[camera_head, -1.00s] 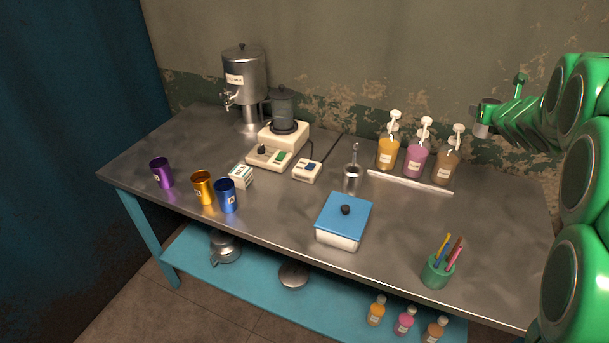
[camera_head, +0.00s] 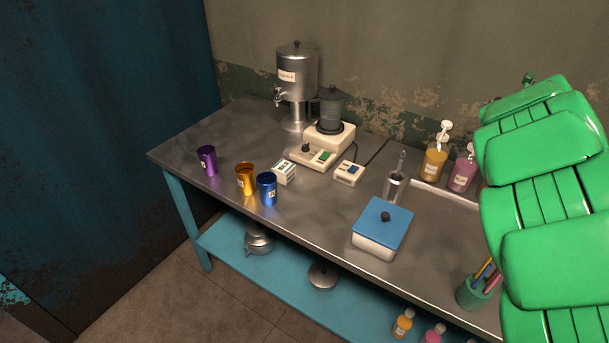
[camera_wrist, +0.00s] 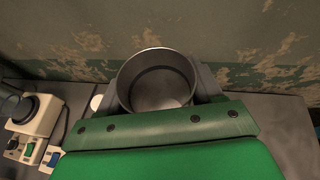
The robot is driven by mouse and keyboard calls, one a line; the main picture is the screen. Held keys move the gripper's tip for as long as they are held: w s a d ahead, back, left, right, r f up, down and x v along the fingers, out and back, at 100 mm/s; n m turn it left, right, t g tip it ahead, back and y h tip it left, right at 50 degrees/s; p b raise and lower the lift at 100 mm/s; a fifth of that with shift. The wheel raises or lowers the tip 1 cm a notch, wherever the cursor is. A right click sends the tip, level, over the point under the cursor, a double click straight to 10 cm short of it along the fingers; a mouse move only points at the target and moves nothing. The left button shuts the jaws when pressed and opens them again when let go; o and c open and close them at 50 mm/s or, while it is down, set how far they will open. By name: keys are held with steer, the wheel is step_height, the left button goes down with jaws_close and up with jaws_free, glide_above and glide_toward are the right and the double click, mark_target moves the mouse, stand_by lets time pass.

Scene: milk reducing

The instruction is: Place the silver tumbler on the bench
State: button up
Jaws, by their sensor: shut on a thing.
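The silver tumbler (camera_wrist: 157,92) is in the wrist view, with its round open mouth toward the camera; its inside looks empty. My gripper (camera_wrist: 157,78) is shut on it, with a dark finger on either side. In the head view my green arm hides the gripper and the tumbler. The bench (camera_head: 318,208) is a grey metal-topped table with blue legs and a blue lower shelf. I cannot tell the tumbler's height over it.
Purple (camera_head: 207,160), gold (camera_head: 246,179) and blue (camera_head: 267,189) cups stand at the bench's left. Bare top lies before the box.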

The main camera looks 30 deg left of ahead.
steer(key=s+a+f, duration=0.2)
steer(key=s+a, duration=0.1)
steer(key=a, duration=1.3)
steer(key=s+a+f, duration=0.2)
steer(key=s+a, duration=0.2)
steer(key=a, duration=1.1)
steer(key=s+a+f, duration=0.2)
steer(key=s+a, duration=0.1)
steer(key=a, duration=1.3)
steer(key=s+a+f, duration=0.4)
steer(key=s+a, duration=0.7)
steer(key=s, duration=0.2)
steer(key=s+a+f, duration=0.4)
steer(key=s+a, duration=0.6)
steer(key=s, duration=0.3)
steer(key=shift+w+a+f, duration=0.1)
steer(key=shift+f, duration=2.4)
steer(key=shift+a+f, duration=0.1)
steer(key=shift+f, duration=2.35)
steer(key=shift+f, duration=0.15)
steer(key=o, duration=0.8)
